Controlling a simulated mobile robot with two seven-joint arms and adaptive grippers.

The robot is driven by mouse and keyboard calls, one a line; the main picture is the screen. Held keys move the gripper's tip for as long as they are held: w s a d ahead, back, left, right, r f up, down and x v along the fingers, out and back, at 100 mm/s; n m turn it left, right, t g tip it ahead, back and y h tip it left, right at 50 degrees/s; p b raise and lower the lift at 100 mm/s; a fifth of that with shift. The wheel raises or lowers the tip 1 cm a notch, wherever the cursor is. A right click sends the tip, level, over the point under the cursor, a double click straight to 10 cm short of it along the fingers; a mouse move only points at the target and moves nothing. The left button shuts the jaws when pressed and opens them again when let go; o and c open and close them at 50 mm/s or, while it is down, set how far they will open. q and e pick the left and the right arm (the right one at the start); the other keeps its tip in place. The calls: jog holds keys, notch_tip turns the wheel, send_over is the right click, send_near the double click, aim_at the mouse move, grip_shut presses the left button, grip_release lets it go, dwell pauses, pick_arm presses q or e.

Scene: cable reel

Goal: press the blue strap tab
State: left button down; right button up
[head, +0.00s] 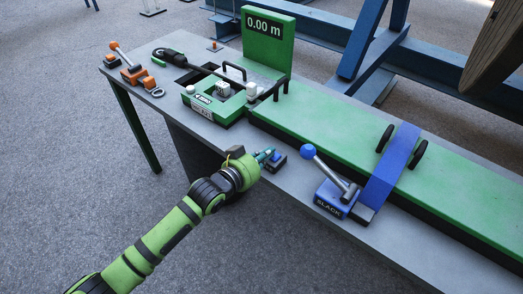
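A blue strap (393,172) lies across the green bed at the right, between two black loops. Its near end comes down the front side of the bed to a small grey piece (363,212). I cannot tell which part is the tab. Beside it stands a blue block marked SLACK (332,197), with a grey lever ending in a blue ball (308,151). My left gripper (269,156) is at the bench's front edge, left of the blue ball and apart from the strap. Its fingers are small and partly hidden, so their opening is unclear. My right gripper is out of view.
A green counter display (268,38) reads 0.00 m above a green measuring unit (214,101). Orange-handled parts (133,70) lie at the far left. Blue frame beams (365,45) stand behind the bench.

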pick_arm(q)
notch_tip(320, 180, up, 5)
jog(key=p, duration=0.4)
jog(key=shift+p, duration=0.4)
jog(key=shift+s+a+f+b, duration=0.25)
jog(key=shift+s+a+b, duration=0.1)
jog(key=shift+s, duration=0.1)
jog(key=shift+s+a+f+b, duration=0.2)
jog(key=shift+s+a+b, duration=0.1)
jog(key=shift+s, duration=0.15)
jog(key=v, duration=0.8)
jog(key=shift+r, duration=0.15)
jog(key=shift+d, duration=0.1)
